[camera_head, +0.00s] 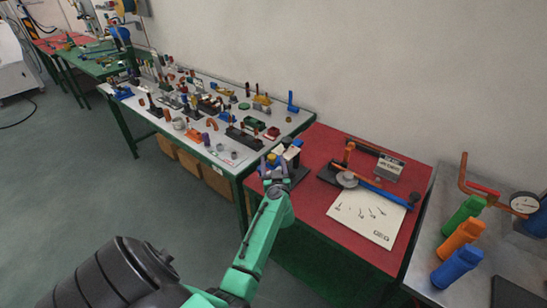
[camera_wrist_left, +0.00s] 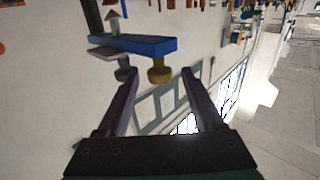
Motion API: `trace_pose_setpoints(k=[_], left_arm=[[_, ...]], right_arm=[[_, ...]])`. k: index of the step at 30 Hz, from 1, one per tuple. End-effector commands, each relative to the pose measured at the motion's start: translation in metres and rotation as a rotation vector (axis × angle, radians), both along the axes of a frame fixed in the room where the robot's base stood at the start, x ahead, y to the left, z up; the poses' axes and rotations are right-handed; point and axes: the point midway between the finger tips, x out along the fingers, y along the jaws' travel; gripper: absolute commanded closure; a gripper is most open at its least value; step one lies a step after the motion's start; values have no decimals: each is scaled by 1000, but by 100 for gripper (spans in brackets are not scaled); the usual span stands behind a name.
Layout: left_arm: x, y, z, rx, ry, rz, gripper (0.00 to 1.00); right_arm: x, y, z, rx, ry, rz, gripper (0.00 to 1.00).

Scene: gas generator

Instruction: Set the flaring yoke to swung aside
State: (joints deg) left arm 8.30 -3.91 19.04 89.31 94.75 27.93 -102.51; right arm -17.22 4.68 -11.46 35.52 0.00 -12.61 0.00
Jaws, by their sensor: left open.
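The small bench fixture that I take to be the flaring tool stands at the left end of the red table, in the head view, partly hidden by my left gripper (camera_head: 271,163). In the left wrist view a blue bar (camera_wrist_left: 147,45), which may be the yoke, lies across the upper left. A yellow knob (camera_wrist_left: 159,71) and a grey knob (camera_wrist_left: 125,70) hang below it. My left gripper (camera_wrist_left: 159,80) is open, its fingertips pointing at the yellow knob. I cannot tell whether they touch it. My right gripper is not in view.
The red table (camera_head: 322,147) also holds a tool with a blue lever (camera_head: 384,193), a grey box (camera_head: 389,169) and a white sheet (camera_head: 367,216). A grey bench to the right carries green, orange and blue bottles (camera_head: 458,267). A crowded white table stands left.

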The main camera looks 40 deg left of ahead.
Motion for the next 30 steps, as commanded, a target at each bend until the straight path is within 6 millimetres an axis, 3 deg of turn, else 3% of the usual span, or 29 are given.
trace_pose_setpoints(k=[1,6,16,17,21,22,30], left_arm=[[10,10,-7,2,-3,1,32],[32,33,-5,1,-1,-1,32],[37,39,0,1,2,-2,32],[37,39,0,1,2,-2,40],[37,38,0,0,1,-2,93],[37,38,0,0,1,-2,100],[37,38,-1,0,1,-2,100]], right_arm=[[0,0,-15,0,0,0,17],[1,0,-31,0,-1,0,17],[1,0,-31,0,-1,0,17],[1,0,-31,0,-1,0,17],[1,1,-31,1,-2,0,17],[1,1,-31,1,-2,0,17],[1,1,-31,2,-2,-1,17]])
